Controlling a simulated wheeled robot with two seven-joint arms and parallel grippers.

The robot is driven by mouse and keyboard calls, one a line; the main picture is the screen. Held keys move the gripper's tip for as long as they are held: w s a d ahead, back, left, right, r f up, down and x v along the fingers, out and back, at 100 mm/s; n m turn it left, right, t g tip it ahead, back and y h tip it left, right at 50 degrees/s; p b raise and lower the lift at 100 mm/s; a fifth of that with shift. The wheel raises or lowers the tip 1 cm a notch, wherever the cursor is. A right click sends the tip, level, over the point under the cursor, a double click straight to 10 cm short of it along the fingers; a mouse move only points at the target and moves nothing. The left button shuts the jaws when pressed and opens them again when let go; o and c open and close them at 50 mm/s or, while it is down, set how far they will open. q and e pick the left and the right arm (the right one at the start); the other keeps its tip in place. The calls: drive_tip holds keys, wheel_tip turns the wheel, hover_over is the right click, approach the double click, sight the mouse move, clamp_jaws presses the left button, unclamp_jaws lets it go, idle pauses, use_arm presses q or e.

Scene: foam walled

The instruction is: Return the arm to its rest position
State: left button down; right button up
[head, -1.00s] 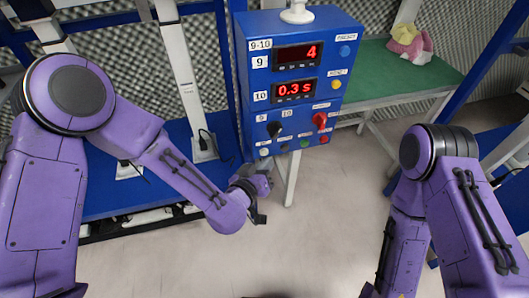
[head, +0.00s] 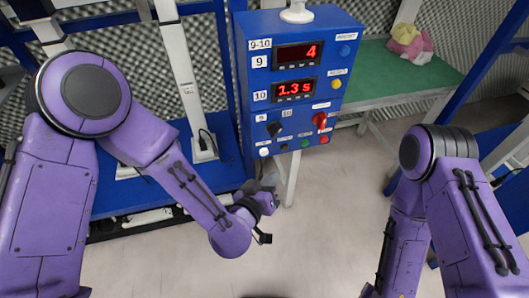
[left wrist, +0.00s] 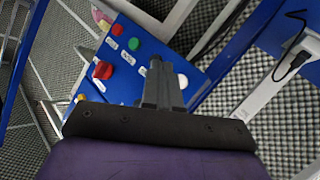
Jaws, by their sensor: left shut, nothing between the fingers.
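My left arm (head: 165,150) comes in from the left, bent at the elbow, with its forearm pointing down and right. My left gripper (head: 268,190) is just below the blue control box (head: 300,20), apart from it as far as I can tell. In the left wrist view its grey fingers (left wrist: 158,75) are together, with nothing between them, and the panel of the control box lies beyond. My right arm (head: 450,200) hangs at the right, and its gripper is out of the frame.
A green-topped table (head: 385,72) with pink and yellow cloth (head: 408,42) stands behind. Bare floor (head: 310,230) lies between my arms.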

idle(0.3)
use_arm(q)
drive_tip(key=s+a+f+n+g+y, duration=0.2)
drive_tip(key=s+a+f+y, duration=0.15)
drive_tip(key=a+f, duration=0.35)
drive_tip(key=s+a+f+n+g+y, duration=0.2)
drive_tip(key=s+a+f+n+g, duration=0.15)
drive_tip(key=a+f, duration=0.4)
drive_tip(key=s+a+f+g+y, duration=0.2)
drive_tip(key=s+a+f, duration=0.1)
drive_tip(key=s+a, duration=0.4)
drive_tip(key=s+a+f+g+y, duration=0.2)
drive_tip(key=s+a+f, duration=0.2)
drive_tip(key=s+a, duration=0.4)
drive_tip(key=shift+s+a+n, duration=0.2)
drive_tip(key=shift+s+n, duration=0.25)
drive_tip(key=shift+s, duration=0.2)
drive_tip(key=shift+r+g, duration=0.1)
drive_tip(key=shift+g, duration=0.15)
idle(2.3)
